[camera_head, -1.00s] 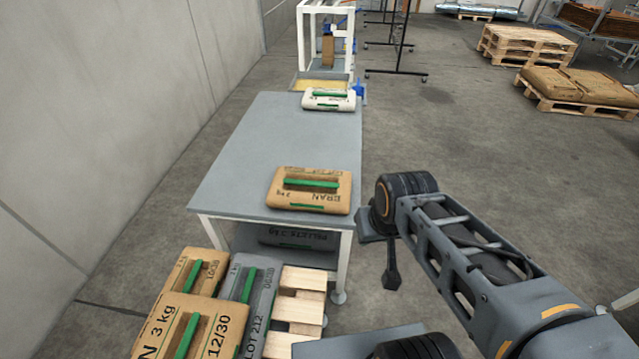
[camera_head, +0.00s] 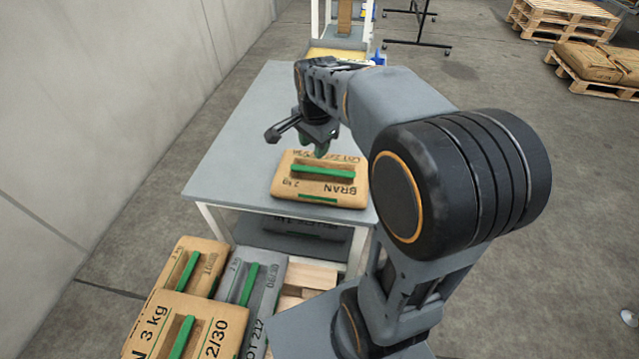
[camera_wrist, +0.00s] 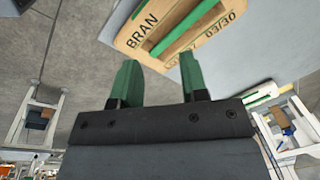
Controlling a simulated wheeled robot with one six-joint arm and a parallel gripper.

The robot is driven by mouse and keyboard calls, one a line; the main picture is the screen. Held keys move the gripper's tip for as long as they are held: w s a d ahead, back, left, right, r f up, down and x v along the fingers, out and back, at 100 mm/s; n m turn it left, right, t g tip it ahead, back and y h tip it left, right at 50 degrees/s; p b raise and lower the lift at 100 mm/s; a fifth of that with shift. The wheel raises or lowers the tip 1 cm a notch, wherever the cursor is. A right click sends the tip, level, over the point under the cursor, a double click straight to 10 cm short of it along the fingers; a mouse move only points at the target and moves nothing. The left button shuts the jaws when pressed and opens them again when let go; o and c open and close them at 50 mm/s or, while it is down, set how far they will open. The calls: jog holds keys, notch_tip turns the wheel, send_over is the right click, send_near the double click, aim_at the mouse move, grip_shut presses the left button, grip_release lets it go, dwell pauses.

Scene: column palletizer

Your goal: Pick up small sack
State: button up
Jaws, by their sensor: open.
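A small tan BRAN sack (camera_head: 322,187) with a green handle strip on top lies flat on the grey table near its front edge. It also shows at the top of the wrist view (camera_wrist: 180,32), with its green handle (camera_wrist: 184,27) beyond my fingertips. My gripper (camera_head: 320,148) is above the table, just behind and over the sack's far side, apart from it. In the wrist view its two green fingers (camera_wrist: 158,68) are spread with nothing between them. The white sack at the table's far end is hidden behind my arm in the head view.
The grey table (camera_head: 232,165) has free room left of the sack. Below its front, tan sacks (camera_head: 175,325) and a grey sack (camera_head: 250,280) lie on a wooden pallet (camera_head: 308,275). A wall (camera_head: 90,120) runs along the left. Loaded and empty pallets (camera_head: 565,22) stand at the back right.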

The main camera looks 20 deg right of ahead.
jog(key=w+d+f+m+g+b, duration=0.25)
jog(key=w+d+f+m, duration=0.35)
jog(key=w+f+m, duration=0.3)
jog(key=m+b, duration=0.2)
send_over(323, 170)
jog(key=shift+t, duration=0.45)
jog(key=f, duration=0.6)
jog(key=shift+s+a+f, duration=0.15)
jog(key=shift+s+a, duration=0.05)
jog(key=shift+w+d+f, duration=0.1)
jog(key=shift+w+f, duration=0.05)
jog(key=shift+f, duration=2.95)
jog(key=shift+c, duration=0.2)
grip_shut()
jog(key=shift+w+r, duration=0.1)
jog(key=shift+r, duration=0.05)
